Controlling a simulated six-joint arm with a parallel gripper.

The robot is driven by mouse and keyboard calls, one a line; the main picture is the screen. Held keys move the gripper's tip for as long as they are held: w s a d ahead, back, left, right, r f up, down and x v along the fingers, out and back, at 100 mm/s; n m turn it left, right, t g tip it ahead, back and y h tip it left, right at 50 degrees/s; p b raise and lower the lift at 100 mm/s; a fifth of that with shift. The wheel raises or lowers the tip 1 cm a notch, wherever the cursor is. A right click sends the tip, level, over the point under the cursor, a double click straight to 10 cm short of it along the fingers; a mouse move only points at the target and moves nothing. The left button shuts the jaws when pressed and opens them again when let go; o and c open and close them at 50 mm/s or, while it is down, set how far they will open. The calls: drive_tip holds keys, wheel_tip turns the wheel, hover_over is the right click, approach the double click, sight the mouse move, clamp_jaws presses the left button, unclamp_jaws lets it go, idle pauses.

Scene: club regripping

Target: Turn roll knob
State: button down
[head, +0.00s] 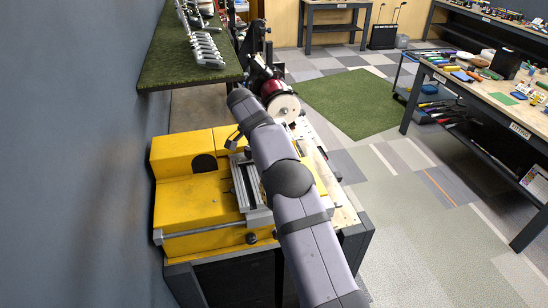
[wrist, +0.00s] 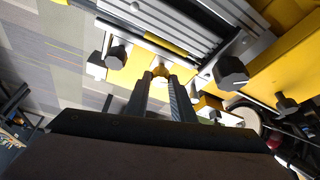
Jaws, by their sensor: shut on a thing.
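In the head view the yellow machine (head: 190,195) stands on a bench. My arm crosses in front of it and hides the gripper. A black knob (head: 251,238) shows on its front.
A metal slide rail (wrist: 175,25) runs close above the fingers in the wrist view. A green shelf with club heads (head: 165,70) overhangs at the back left. A red-and-white wheel (head: 283,103) sits behind the machine. Open floor (head: 420,220) lies to the right.

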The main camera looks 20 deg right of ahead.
drive_tip(key=shift+m, duration=0.6)
drive_tip(key=c, duration=1.5)
unclamp_jaws()
drive_tip(key=shift+a+r, duration=0.1)
drive_tip(key=shift+r, duration=0.05)
drive_tip(key=shift+a+r, duration=0.25)
drive_tip(key=shift+r, duration=0.3)
drive_tip(key=s+a, duration=0.1)
drive_tip(key=a, duration=0.2)
drive_tip(key=a+r, duration=0.1)
drive_tip(key=a, duration=0.3)
drive_tip(key=s+a, duration=0.1)
drive_tip(key=a, duration=0.2)
drive_tip(key=shift+s+a+r+b, duration=0.2)
drive_tip(key=shift+s+a+b, duration=0.05)
drive_tip(key=shift+s+b, duration=0.1)
drive_tip(key=shift+s+a, duration=0.15)
drive_tip(key=shift+a, duration=0.7)
